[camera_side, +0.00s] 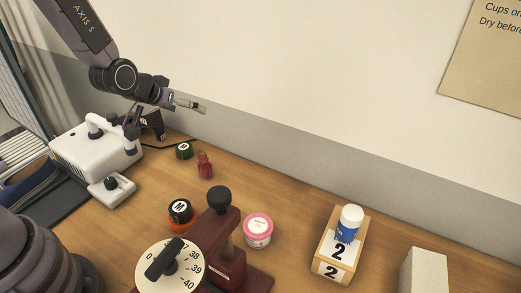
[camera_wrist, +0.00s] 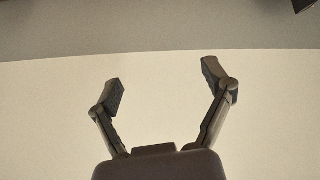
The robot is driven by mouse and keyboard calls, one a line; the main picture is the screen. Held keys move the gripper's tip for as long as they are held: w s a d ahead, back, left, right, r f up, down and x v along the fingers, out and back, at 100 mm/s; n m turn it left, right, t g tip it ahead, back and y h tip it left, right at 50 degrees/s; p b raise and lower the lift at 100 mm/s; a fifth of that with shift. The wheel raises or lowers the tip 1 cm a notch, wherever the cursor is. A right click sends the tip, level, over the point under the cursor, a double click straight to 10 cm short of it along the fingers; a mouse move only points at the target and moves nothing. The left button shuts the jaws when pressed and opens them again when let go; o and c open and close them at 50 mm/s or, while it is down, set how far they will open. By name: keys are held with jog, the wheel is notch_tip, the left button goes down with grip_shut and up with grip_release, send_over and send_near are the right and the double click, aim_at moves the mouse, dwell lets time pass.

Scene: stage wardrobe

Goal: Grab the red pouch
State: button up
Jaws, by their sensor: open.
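The small red pouch (camera_side: 205,166) stands on the wooden table in the side view, near the back wall and right of the white machine. My gripper (camera_side: 204,107) is above and behind it in the picture, clear of it, pointing right toward the wall. In the wrist view my gripper (camera_wrist: 163,82) has its two fingers spread wide with nothing between them.
A dark green-topped jar (camera_side: 184,151) stands just left of the pouch. An orange jar (camera_side: 183,228), a pink jar (camera_side: 258,237), a dark red dial device (camera_side: 222,257) and a numbered block (camera_side: 329,267) with a blue-white bottle (camera_side: 349,223) stand nearer. The white machine (camera_side: 88,152) is at left.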

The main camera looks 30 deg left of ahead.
jog(key=y, duration=0.1)
send_over(202, 167)
jog(key=s+d, duration=0.2)
notch_tip(202, 167, down, 9)
jog(key=s+f+t, duration=0.1)
jog(key=f, duration=0.2)
jog(key=s+f+t+y, duration=0.1)
jog(key=f, duration=0.2)
jog(key=s+a+f, duration=0.1)
jog(key=f, duration=0.3)
jog(key=shift+a+t, duration=0.1)
jog(key=shift+t, duration=0.3)
jog(key=x, duration=0.7)
jog(key=shift+w+a+f, duration=0.1)
jog(key=shift+w, duration=0.05)
jog(key=c, duration=1.2)
jog(key=shift+o, duration=0.2)
